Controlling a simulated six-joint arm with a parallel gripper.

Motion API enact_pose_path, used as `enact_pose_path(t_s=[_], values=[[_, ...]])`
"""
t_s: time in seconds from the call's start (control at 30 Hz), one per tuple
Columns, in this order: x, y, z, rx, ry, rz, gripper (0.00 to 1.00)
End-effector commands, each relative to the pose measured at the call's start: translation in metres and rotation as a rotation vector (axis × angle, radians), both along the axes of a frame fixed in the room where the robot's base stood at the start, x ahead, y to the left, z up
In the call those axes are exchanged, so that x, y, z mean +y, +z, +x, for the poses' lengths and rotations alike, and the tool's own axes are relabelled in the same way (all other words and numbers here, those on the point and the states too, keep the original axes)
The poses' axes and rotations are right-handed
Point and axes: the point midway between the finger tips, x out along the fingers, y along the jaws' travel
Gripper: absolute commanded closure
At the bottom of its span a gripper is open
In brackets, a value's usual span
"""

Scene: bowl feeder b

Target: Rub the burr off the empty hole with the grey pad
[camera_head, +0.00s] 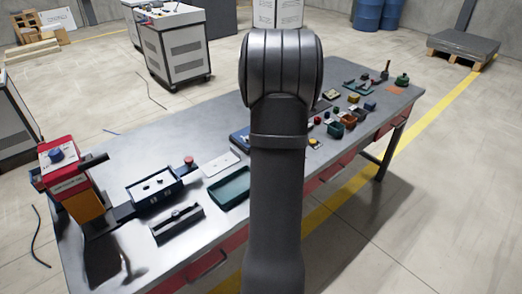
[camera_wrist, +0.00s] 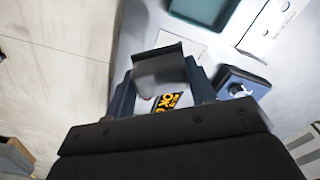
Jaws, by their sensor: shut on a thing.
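My gripper (camera_wrist: 162,88) shows in the wrist view with its two dark fingers shut on a grey block with a dark upper edge, which looks like the grey pad (camera_wrist: 160,70). In the head view my own arm hides the gripper and the pad. A dark fixture (camera_head: 152,190) with a pale top and a few small dark spots stands on the left half of the bench. A pale plate (camera_head: 220,163) lies to its right, and a pale plate also shows at the wrist view's upper right (camera_wrist: 280,28). I cannot make out the empty hole or a burr.
A green tray (camera_head: 229,190) lies near the front edge of the bench (camera_head: 130,150). A dark rail-like part (camera_head: 178,222) is left of it. A red and orange unit (camera_head: 72,180) stands at the left end. Several small parts crowd the right end (camera_head: 350,105). A yellow-black label (camera_wrist: 168,101) shows below the pad.

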Motion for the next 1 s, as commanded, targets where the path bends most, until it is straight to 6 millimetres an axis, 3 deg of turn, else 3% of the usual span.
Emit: enact_pose_path(t_s=[0.23,0.47,0.8,1.0], values=[[0.089,0.004,-0.001,-0.002,0.495,0.000,0.72],[0.180,0.008,-0.017,-0.001,1.028,0.000,0.72],[0.308,0.014,-0.067,-0.001,1.815,0.000,0.72],[0.370,0.018,-0.105,-0.001,2.224,-0.001,0.72]])
